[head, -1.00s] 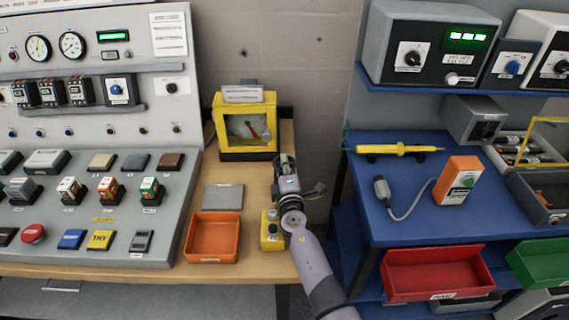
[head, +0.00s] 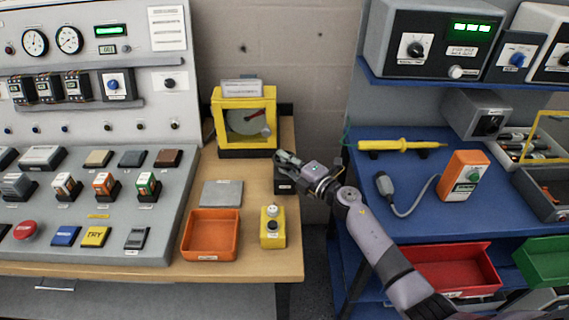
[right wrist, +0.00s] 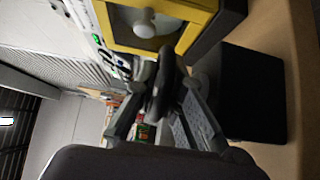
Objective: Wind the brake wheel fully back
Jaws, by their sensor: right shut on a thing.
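The brake wheel (right wrist: 166,84) shows in the right wrist view as a dark rim between the fingers, beside a black box. In the head view the black box (head: 284,185) stands on the wooden bench right of the grey plate, and my gripper hides the wheel. My right gripper (head: 286,158) reaches in from the right over this box. In the right wrist view its fingers (right wrist: 160,115) are shut on the wheel's rim. How far the wheel is turned cannot be seen. My left gripper is not in view.
An orange tray (head: 211,234) and a yellow button box (head: 272,229) lie in front. The blue shelf (head: 395,230) is to the right, with a gap between it and the bench.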

